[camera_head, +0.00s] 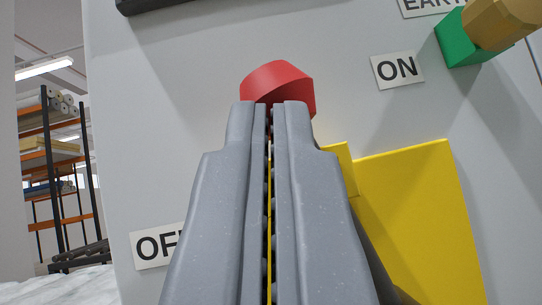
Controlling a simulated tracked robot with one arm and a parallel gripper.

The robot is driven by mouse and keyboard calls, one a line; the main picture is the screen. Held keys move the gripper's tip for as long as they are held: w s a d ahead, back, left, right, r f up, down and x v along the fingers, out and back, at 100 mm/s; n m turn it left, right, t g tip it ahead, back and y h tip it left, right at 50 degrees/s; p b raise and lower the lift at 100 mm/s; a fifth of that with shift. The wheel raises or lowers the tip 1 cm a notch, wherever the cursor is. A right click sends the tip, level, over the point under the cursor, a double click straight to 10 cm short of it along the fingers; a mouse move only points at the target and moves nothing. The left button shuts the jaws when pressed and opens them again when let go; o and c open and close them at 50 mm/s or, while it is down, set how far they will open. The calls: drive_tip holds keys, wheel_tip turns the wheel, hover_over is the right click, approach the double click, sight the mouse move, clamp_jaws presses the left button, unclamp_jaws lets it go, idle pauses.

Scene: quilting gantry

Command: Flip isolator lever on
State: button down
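My gripper (269,106) points at the grey panel (170,110), its two grey fingers side by side with only a thin slit between them. It looks shut. A red block-like part (279,83), which looks like the lever's handle, shows just beyond the fingertips. Its lower part is hidden by the fingers, and I cannot tell whether they touch it. A white ON label (397,70) is up and to the right of the red part. A partly covered OFF label (155,246) is at the lower left. A yellow plate (415,215) is behind the fingers on the right.
A green block (457,42) with a tan part (500,22) sticks out at the upper right, near a cut-off label reading EART (428,5). A dark bar (150,4) crosses the top edge. Racks with rolls (50,150) stand far left.

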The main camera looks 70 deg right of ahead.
drive_tip(key=w+v, duration=0.1)
drive_tip(key=v, duration=1.3)
drive_tip(key=shift+w+a+r+b, duration=0.2)
drive_tip(key=shift+w+a+b, duration=0.1)
drive_tip(key=shift+w+a, duration=0.2)
drive_tip(key=shift+w+r, duration=0.1)
